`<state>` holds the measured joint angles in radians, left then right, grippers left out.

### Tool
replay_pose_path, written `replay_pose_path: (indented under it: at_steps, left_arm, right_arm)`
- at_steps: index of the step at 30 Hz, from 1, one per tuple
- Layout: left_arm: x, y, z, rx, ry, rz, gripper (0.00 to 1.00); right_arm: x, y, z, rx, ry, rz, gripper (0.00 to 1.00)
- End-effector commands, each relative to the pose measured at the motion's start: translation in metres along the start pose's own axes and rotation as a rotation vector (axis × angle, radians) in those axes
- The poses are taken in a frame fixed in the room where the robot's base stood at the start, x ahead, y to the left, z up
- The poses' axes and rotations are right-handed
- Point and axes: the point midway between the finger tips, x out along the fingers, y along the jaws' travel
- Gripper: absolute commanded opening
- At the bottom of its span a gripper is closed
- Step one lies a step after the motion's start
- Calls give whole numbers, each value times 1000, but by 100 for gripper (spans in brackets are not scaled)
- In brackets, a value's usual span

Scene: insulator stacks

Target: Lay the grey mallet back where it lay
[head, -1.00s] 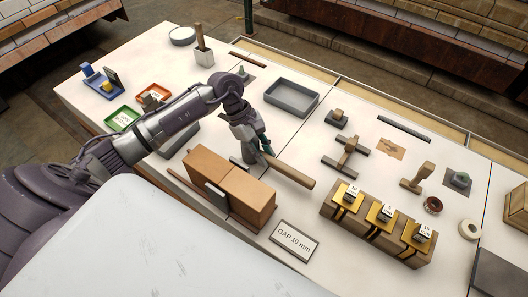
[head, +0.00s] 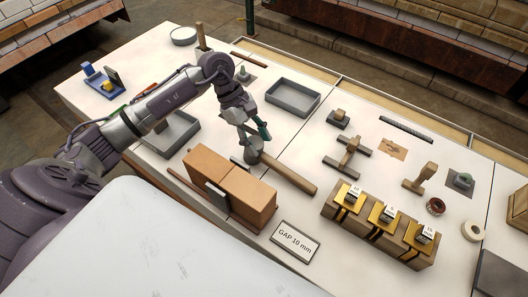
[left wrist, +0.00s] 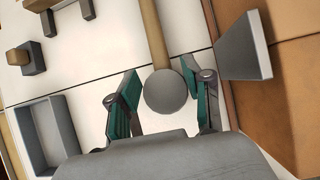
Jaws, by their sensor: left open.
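The grey mallet lies on the white table, its round grey head (head: 252,153) beside the brown block pair and its wooden handle (head: 292,178) pointing to the lower right. My left gripper (head: 256,136) is open just above the mallet head. In the left wrist view, the mallet head (left wrist: 166,92) shows between the spread teal-padded fingers of the left gripper (left wrist: 162,98), with the handle running away upward. Clear space shows on the left finger's side; the right finger is close to the head, and I cannot tell whether it touches. My right gripper is not in view.
The brown blocks (head: 243,199) with a grey plate (head: 215,195) stand close to the mallet's left. A "GAP 10 mm" sign (head: 295,241) lies in front. A wooden rack with gold plates (head: 337,208) is at the right. A grey tray (head: 292,97) lies behind.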

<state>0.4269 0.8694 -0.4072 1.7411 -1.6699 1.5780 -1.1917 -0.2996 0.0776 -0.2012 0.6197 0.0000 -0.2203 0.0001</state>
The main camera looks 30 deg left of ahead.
Motion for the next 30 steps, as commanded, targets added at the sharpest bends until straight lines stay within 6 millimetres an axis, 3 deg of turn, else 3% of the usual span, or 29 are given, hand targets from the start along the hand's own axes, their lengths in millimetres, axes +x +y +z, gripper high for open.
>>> replay_pose_path:
  at_steps: [6,12,30]
  left_arm:
    - [-45,1,-1,1,3,3,50]
    - [-69,0,0,0,0,0,50]
    - [-74,0,0,0,-1,-2,50]
  right_arm:
    - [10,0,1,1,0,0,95]
    - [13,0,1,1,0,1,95]
    - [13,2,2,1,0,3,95]
